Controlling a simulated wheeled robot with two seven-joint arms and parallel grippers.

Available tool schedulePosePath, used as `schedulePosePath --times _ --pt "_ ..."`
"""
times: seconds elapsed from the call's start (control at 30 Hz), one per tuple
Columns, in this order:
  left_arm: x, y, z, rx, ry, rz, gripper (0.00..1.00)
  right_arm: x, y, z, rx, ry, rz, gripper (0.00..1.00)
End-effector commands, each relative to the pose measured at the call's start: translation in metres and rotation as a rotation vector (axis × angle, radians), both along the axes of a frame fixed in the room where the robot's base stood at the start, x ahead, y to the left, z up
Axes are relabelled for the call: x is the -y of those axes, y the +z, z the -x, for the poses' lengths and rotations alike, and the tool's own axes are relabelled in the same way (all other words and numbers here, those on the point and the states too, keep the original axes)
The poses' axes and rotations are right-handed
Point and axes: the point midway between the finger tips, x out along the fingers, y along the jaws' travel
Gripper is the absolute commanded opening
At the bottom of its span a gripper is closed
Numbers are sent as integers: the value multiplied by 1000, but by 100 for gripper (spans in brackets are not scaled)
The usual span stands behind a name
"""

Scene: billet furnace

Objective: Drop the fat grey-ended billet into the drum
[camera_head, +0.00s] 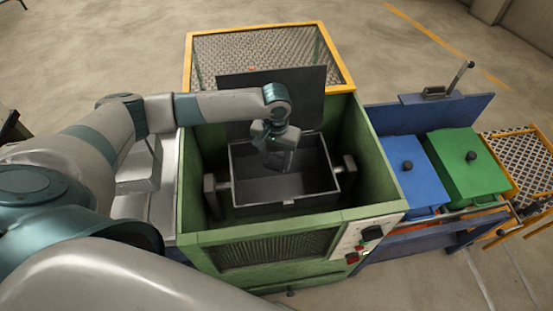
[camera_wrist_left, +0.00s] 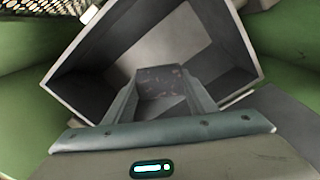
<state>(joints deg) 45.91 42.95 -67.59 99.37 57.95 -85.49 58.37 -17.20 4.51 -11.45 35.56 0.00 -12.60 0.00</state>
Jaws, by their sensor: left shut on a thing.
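My left gripper (camera_head: 281,160) is over the open mouth of the grey box-shaped drum (camera_head: 308,199), inside the green housing. In the left wrist view my left gripper (camera_wrist_left: 162,98) is shut on the billet (camera_wrist_left: 162,82). The billet shows a dark, speckled face and a plain grey face between the two fingers. The drum also shows in the left wrist view (camera_wrist_left: 80,77), with its walls around the billet and its floor beyond. I cannot tell how far the billet is from the floor. In the head view the gripper mostly hides it. My right gripper is not in view.
The green housing (camera_head: 380,180) surrounds the drum, with a dark raised lid (camera_head: 300,88) behind it. A yellow-framed mesh cage (camera_head: 255,50) stands at the back. Blue (camera_head: 410,170) and green (camera_head: 467,165) lidded boxes stand to the right.

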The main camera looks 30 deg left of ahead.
Motion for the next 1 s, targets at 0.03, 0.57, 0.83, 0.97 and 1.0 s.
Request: schedulePosePath --times 0.03,0.57,0.83,0.97,1.0 --pt "0 2 -1 3 0 2 0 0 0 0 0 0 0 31" --pt "0 1 0 -1 0 0 72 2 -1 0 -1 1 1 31" --pt "0 22 -1 2 -1 1 72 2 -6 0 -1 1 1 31" --pt "1 42 -1 3 -1 3 72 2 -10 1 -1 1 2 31" --pt "0 50 -1 4 -1 1 72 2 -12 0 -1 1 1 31"
